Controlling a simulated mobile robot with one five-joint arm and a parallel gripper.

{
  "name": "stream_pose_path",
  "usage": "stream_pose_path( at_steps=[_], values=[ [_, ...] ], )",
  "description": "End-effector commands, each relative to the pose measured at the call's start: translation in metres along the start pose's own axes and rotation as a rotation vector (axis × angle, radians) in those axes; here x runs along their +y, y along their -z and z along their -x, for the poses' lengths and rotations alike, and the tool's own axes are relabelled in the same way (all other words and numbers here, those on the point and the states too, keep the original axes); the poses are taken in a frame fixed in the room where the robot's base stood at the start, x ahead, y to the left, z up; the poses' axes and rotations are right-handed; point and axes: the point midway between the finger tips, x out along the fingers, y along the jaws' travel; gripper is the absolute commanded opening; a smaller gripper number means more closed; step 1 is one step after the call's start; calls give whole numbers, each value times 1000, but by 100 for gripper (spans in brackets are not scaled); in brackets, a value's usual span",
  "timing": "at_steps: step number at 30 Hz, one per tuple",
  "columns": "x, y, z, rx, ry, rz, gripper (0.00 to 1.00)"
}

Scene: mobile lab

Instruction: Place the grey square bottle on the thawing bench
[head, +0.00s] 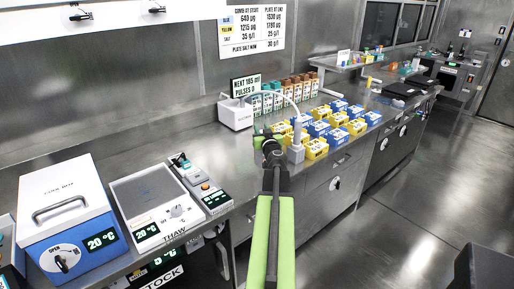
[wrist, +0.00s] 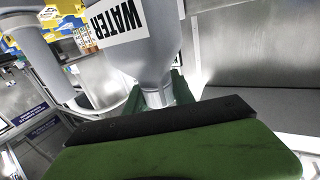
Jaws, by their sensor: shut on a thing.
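A grey bottle (wrist: 140,45) with a white WATER label fills the upper middle of the wrist view. Its narrow neck sits at my gripper (wrist: 160,103), which is shut on it; whether the body is square I cannot tell. In the head view my gripper (head: 268,143) is over the front edge of the bench, left of the yellow and blue boxes. The bottle cannot be made out clearly there. The thawing bench (head: 129,194), a flat grey plate marked THAW and reading 20 °C, lies on the counter at lower left, apart from my gripper. Its plate looks bare.
A blue and white cool box (head: 82,247) stands left of the thawing bench, and a small device (head: 205,187) stands right of it. A white dispenser (head: 235,113) with a curved tube and several yellow and blue boxes (head: 315,149) are beyond. Counter behind the thawing bench is clear.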

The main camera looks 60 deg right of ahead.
Motion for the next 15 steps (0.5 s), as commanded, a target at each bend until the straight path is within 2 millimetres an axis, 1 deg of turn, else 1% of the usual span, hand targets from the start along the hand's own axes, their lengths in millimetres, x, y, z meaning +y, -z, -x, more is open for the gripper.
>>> stream_pose_path(
  at_steps=[1, 3, 8, 10, 11, 15],
  values=[
    [-3, -7, -8, 0, 1, 0, 0],
    [-6, -9, -12, 0, 1, 0, 0],
    [-7, -9, -14, 0, 0, 0, 0],
    [-7, -13, -13, 0, -1, 0, 0],
    [-6, -17, -13, 0, -1, 0, 0],
    [-6, -43, -13, 0, -1, 0, 0]
  ],
)
